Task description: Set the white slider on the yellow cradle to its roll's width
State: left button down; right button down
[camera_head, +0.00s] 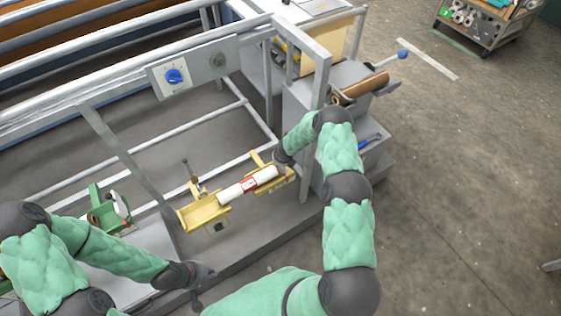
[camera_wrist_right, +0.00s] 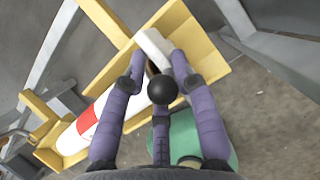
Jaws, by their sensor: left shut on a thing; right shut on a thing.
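The yellow cradle (camera_head: 204,212) lies low on the machine's front, and a white roll (camera_head: 232,193) with a red-edged label rests along it. The right wrist view shows the cradle (camera_wrist_right: 190,28) and roll (camera_wrist_right: 108,108) too. My right gripper (camera_wrist_right: 158,60) is shut on the white slider (camera_wrist_right: 152,43) at one end of the cradle, beside the roll's end. The gap between slider and roll is partly hidden by my fingers. In the head view my right gripper hides the slider. My left gripper (camera_head: 198,280) is at the front edge, shut on a small dark thing, mostly hidden.
A control panel with a blue knob (camera_head: 174,76) is on the frame above. A green cradle (camera_head: 103,208) lies to the left. A brown roll (camera_head: 362,87) sits at the upper right, near a blue-ended lever (camera_head: 402,54).

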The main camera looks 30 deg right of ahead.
aim_at(265, 170)
jog(key=shift+s+a+f, duration=0.15)
jog(key=shift+s+a, duration=0.05)
jog(key=shift+s+a+b, duration=0.1)
jog(key=shift+a+b, duration=0.9)
jog(key=shift+b, duration=0.1)
jog(key=shift+a+b, duration=0.65)
jog(key=shift+a, duration=0.45)
jog(key=shift+s+a+b, duration=0.1)
jog(key=shift+a+b, duration=0.3)
jog(key=shift+b, duration=0.05)
jog(key=shift+s+a+b, duration=0.1)
jog(key=shift+a+b, duration=0.5)
jog(key=shift+a, duration=0.4)
